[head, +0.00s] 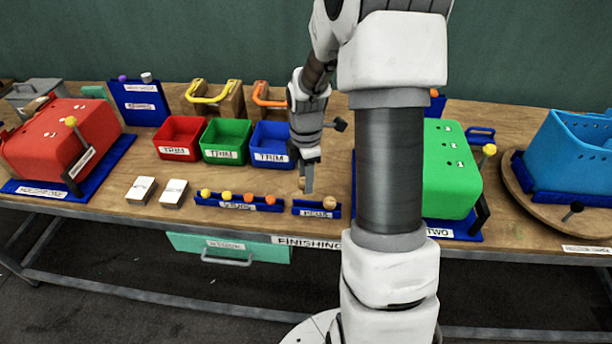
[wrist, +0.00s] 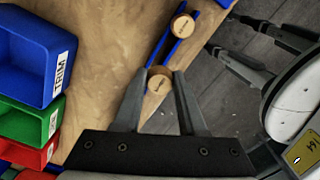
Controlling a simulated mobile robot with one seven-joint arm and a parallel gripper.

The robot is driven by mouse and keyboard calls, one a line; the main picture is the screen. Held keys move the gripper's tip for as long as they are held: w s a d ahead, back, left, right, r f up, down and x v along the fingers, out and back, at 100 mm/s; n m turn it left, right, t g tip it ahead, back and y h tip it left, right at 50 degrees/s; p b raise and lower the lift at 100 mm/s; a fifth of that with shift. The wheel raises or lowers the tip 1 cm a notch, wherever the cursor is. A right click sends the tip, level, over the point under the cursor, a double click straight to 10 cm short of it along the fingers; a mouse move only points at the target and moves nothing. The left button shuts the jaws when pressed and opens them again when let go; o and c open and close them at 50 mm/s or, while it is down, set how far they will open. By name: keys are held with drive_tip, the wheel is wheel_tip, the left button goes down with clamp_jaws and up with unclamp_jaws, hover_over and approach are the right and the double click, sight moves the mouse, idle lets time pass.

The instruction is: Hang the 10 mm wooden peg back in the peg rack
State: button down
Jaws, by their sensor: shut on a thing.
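My gripper (head: 308,186) is shut on a wooden peg with a round pale end (wrist: 158,81), which sits between the fingertips in the wrist view (wrist: 160,78). The blue peg rack (head: 316,209) lies near the table's front edge, just below the gripper in the head view. Another wooden peg (head: 330,202) stands in the rack's right part; it also shows in the wrist view (wrist: 182,25). The held peg is over the rack's left end. I cannot tell whether it touches the rack. The sizes on the pegs are too small to read.
A longer blue rack (head: 240,204) with several yellow and orange knobs stands close on the left. Red, green and blue TRIM bins (head: 226,141) stand behind it. A green press (head: 452,170) stands to the right, partly behind my arm.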

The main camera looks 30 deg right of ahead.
drive_tip(key=shift+f+b, duration=1.8)
drive_tip(key=shift+f, duration=1.3)
drive_tip(key=shift+c, duration=2)
unclamp_jaws()
